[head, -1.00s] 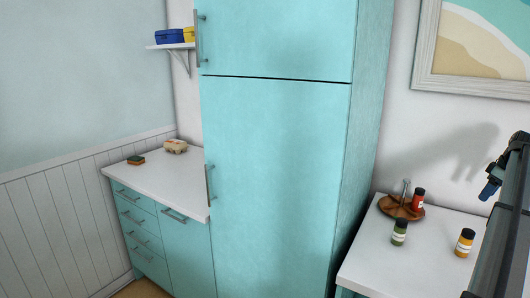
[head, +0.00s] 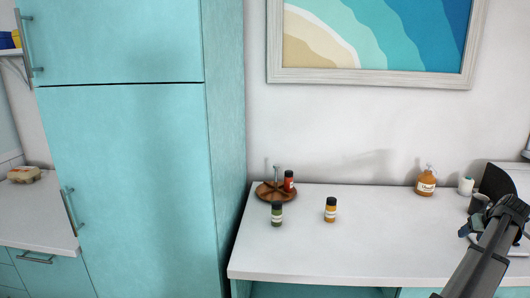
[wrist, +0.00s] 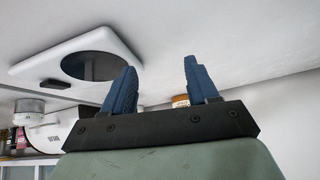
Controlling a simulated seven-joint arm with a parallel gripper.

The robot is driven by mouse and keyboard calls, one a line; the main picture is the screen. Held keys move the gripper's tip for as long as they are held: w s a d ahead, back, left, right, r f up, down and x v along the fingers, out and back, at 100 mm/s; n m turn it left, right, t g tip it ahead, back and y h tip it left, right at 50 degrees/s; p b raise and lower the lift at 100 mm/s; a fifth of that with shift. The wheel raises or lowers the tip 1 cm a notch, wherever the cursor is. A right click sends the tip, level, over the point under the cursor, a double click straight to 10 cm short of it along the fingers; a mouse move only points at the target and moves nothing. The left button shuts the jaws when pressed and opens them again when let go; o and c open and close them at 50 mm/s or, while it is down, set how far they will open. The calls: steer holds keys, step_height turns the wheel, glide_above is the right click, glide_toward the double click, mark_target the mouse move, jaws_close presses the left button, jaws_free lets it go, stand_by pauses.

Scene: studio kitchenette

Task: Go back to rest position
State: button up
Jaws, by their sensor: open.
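My gripper shows in the wrist view (wrist: 158,85) with its two blue fingers apart and nothing between them. In the head view my dark arm comes up from the lower right, and the gripper end (head: 468,229) is at the right, over the right part of the counter. The finger gap is too small to judge there.
A white counter (head: 330,255) holds a wooden turntable (head: 264,196) with a red jar (head: 289,181), a green jar (head: 277,214), a yellow jar (head: 330,209) and an orange soap bottle (head: 426,182). A tall turquoise fridge (head: 130,180) stands left. The counter's middle is clear.

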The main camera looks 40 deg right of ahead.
steer(key=s+a+f+m+h, duration=0.1)
steer(key=s+a+f+m, duration=0.25)
steer(key=s, duration=0.45)
steer(key=s+a+f+m+g+h, duration=0.1)
steer(key=s+a+f+m, duration=0.1)
steer(key=s+a, duration=0.35)
steer(key=s+a+f+m+h, duration=0.1)
steer(key=s+a+f+m, duration=0.15)
steer(key=s, duration=0.65)
steer(key=w+a+f+n+t+y, duration=0.1)
steer(key=w+a+f+y, duration=0.3)
steer(key=w+f, duration=0.55)
steer(key=w+a+f+n+y, duration=0.2)
steer(key=w+a+f, duration=0.4)
steer(key=f, duration=0.6)
steer(key=w+a+f+n+y, duration=0.3)
steer(key=w+a+f+y, duration=0.1)
steer(key=w+a+f, duration=0.8)
steer(key=w+a+f+n+g, duration=0.3)
steer(key=w+a+f+n, duration=0.1)
steer(key=a, duration=1.3)
steer(key=w+a+f+n+g+h, duration=0.1)
steer(key=w+a+f+n+g, duration=0.2)
steer(key=a, duration=1.4)
steer(key=w+a+f+n+g, duration=0.4)
steer(key=a+f+n+g, duration=0.1)
steer(key=a, duration=1.2)
steer(key=shift+w+f+n+h, duration=0.4)
steer(key=shift+f+n, duration=0.1)
steer(key=shift+f, duration=0.2)
